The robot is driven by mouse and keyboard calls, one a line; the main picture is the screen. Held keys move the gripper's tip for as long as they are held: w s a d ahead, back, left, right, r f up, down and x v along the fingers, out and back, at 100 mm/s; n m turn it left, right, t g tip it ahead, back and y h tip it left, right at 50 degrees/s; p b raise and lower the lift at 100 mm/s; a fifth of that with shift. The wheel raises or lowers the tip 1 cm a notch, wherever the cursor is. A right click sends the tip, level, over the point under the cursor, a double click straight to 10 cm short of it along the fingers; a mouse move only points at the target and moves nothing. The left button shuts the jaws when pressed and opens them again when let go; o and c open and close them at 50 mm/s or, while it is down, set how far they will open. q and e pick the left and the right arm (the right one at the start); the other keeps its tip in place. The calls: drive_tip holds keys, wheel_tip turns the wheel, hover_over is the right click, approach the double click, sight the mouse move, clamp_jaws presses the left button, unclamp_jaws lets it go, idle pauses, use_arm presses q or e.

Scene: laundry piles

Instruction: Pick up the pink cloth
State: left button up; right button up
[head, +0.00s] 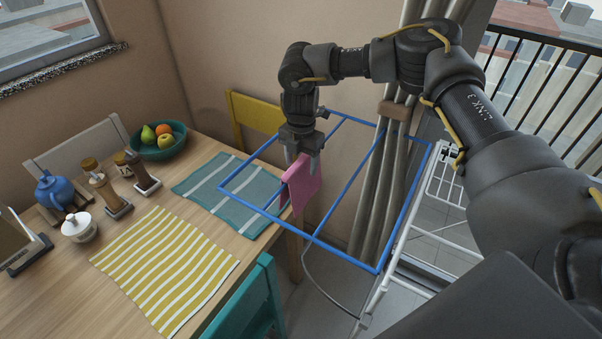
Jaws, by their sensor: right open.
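The pink cloth (303,186) hangs draped over a blue rail of the drying rack (342,250), near the table's right edge. My right gripper (301,166) points down right at the top of the cloth, with its fingers apart. One finger is at each side of the cloth's upper part, as far as this view shows. I cannot tell whether the fingers touch it. My left gripper is not in view.
A wooden table (75,265) holds a teal striped mat (215,190), a yellow striped mat (165,265), a fruit bowl (160,148) and a blue teapot (57,190). A yellow chair (255,115) and teal chair (250,305) stand beside it. A curtain (372,200) hangs behind the rack.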

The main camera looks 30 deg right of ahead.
wheel_tip(320, 180, down, 3)
drive_tip(key=shift+w+f+p, duration=0.1)
drive_tip(key=shift+f+p, duration=0.05)
drive_tip(key=shift+p, duration=0.2)
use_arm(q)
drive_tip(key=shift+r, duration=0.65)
use_arm(e)
drive_tip(key=c, duration=1.1)
drive_tip(key=shift+r, duration=0.6)
wheel_tip(320, 180, up, 8)
drive_tip(key=b, duration=0.2)
drive_tip(key=shift+r+b, duration=0.25)
drive_tip(key=shift+b, duration=0.05)
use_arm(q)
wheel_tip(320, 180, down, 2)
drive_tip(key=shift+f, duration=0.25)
use_arm(e)
wheel_tip(320, 180, up, 8)
drive_tip(key=shift+r, duration=0.2)
